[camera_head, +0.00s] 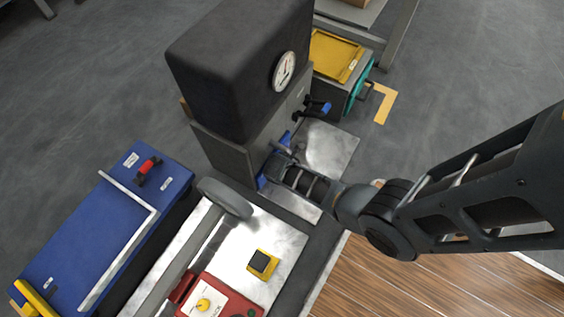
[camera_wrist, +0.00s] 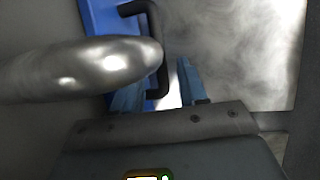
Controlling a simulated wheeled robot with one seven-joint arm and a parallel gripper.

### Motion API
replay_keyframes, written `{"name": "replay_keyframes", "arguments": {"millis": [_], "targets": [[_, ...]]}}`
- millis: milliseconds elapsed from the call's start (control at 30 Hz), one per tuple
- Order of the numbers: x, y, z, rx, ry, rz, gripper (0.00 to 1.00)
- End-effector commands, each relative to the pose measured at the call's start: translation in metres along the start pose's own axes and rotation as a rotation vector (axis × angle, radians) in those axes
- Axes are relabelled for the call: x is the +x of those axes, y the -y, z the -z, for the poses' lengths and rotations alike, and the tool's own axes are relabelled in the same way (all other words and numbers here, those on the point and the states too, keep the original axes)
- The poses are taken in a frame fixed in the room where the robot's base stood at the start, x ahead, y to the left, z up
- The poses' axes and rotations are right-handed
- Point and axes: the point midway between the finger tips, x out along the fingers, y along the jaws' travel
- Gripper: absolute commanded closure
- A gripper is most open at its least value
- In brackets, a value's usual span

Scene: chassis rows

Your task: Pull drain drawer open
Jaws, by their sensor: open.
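A blue drawer front (camera_head: 263,183) with a black bar handle (camera_wrist: 156,45) is on the side of the grey machine, below the box with the gauge. In the head view, my arm hides most of it. My gripper (camera_head: 279,163) is at this front. In the wrist view, my gripper (camera_wrist: 158,88) is open, with its bluish fingers on either side of the handle's near end. I cannot tell whether they touch it. The drawer looks shut, though its edges are largely hidden. A rounded shiny metal part (camera_wrist: 85,68) covers part of the blue panel.
The dark box with a gauge (camera_head: 284,71) stands above the drawer. A black-and-blue lever (camera_head: 312,110) sticks out beside it. A teal-fronted unit (camera_head: 357,90) with a yellow tray is behind. A grey wheel (camera_head: 225,198) and a blue cabinet (camera_head: 90,240) are left. Bare metal plate (camera_head: 328,147) lies beside the gripper.

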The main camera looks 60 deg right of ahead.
Motion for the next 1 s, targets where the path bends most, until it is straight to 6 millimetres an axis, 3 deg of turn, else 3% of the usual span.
{"name": "replay_keyframes", "arguments": {"millis": [133,500,933,1000], "targets": [[0.0137,-0.0003,0.0005,0.001,0.000,-0.001,0.58],[0.0156,-0.0005,-0.0003,0.002,0.000,-0.001,0.59],[0.0156,-0.0004,-0.0002,0.002,0.000,-0.001,1.00],[0.0156,-0.0004,-0.0001,0.002,0.000,-0.001,1.00]]}}
